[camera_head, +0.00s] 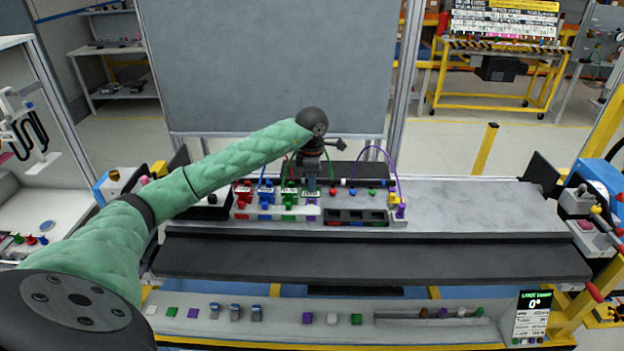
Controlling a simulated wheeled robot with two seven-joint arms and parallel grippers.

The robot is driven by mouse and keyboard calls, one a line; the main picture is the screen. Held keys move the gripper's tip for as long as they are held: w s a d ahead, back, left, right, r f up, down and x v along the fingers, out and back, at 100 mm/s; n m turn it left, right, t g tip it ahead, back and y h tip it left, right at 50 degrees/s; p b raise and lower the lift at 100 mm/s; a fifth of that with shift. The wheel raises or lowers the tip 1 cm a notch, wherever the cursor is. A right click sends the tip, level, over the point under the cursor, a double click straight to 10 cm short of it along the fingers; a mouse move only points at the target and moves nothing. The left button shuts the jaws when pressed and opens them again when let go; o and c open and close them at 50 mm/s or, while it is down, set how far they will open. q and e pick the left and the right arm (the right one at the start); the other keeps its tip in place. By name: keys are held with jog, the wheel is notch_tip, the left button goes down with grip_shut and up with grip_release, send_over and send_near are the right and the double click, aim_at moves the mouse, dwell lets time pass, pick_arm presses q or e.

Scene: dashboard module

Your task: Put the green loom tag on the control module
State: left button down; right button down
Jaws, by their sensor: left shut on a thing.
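My left gripper (312,188) reaches down from the end of my green-sleeved arm to the row of coloured connectors at the middle of the bench. It is shut on a small tag (311,196) with a pale, green-edged face, which looks like the green loom tag. The fingers partly hide it, and I cannot tell whether it touches anything below. The control module appears to be the grey block (242,214) with red, blue, green and purple connectors and pale labels. My right gripper is not in view.
A dark slotted strip (357,217) lies right of the gripper. Thin coloured wires, including a purple loop (378,150), arch behind it. The grey bench top (470,208) is clear to the right. A large grey panel (270,65) stands behind. Coloured buttons line the front ledge.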

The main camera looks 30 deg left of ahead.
pick_arm(q)
jog(key=shift+f, duration=0.1)
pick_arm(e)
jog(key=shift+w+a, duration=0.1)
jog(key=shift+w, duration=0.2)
pick_arm(q)
jog(key=c, duration=1.4)
grip_release()
jog(key=shift+c, duration=0.2)
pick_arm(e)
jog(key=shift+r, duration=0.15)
